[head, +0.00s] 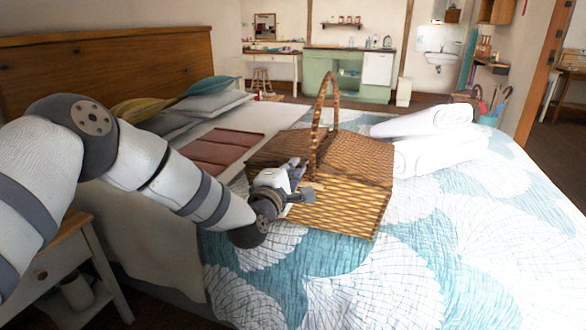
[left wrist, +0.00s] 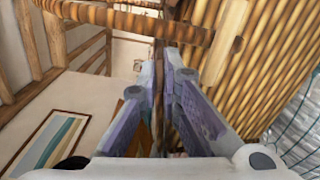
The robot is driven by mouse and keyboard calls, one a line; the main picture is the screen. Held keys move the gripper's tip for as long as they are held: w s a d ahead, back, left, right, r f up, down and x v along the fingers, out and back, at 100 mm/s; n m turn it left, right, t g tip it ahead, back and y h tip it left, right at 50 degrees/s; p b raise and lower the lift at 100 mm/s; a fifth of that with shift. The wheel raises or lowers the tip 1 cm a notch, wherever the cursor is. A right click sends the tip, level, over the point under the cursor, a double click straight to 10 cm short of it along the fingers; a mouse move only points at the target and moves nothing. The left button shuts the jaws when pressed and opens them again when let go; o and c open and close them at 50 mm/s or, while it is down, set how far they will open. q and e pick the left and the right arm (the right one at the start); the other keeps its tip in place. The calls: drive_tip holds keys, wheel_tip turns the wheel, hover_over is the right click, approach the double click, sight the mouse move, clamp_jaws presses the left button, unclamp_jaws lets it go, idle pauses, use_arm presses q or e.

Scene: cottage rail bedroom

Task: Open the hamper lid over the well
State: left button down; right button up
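The wicker hamper (head: 335,208) stands on the bed with its tall arched handle (head: 326,100) upright. Its woven lid (head: 352,152) lies about flat over the top in the head view. My left gripper (head: 297,182) is at the hamper's near left side, by the lid's edge. In the left wrist view its two fingers (left wrist: 167,85) are close together, with a thin brown edge between them that looks like the lid's edge. Wicker (left wrist: 270,70) fills the right of that view and the handle (left wrist: 125,22) crosses its top. The inside of the hamper is hidden. My right gripper is not in view.
Rolled white towels (head: 432,140) lie right behind the hamper. The patterned quilt (head: 420,255) is clear in front and to the right. A bedside table (head: 75,245) stands at the left.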

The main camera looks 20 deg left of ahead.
use_arm(q)
drive_tip(key=shift+r, duration=0.1)
drive_tip(key=a+r+n, duration=0.7)
drive_tip(key=r+n, duration=0.2)
drive_tip(key=n, duration=0.1)
drive_tip(key=a+n+b, duration=1)
drive_tip(key=a+n, duration=0.1)
drive_tip(key=a, duration=0.3)
drive_tip(key=shift+w+a, duration=0.3)
drive_tip(key=shift+w, duration=0.05)
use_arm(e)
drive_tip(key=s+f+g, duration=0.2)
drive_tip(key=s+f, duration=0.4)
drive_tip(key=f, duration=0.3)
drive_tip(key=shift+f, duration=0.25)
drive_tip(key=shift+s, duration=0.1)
use_arm(q)
drive_tip(key=c, duration=1.8)
unclamp_jaws()
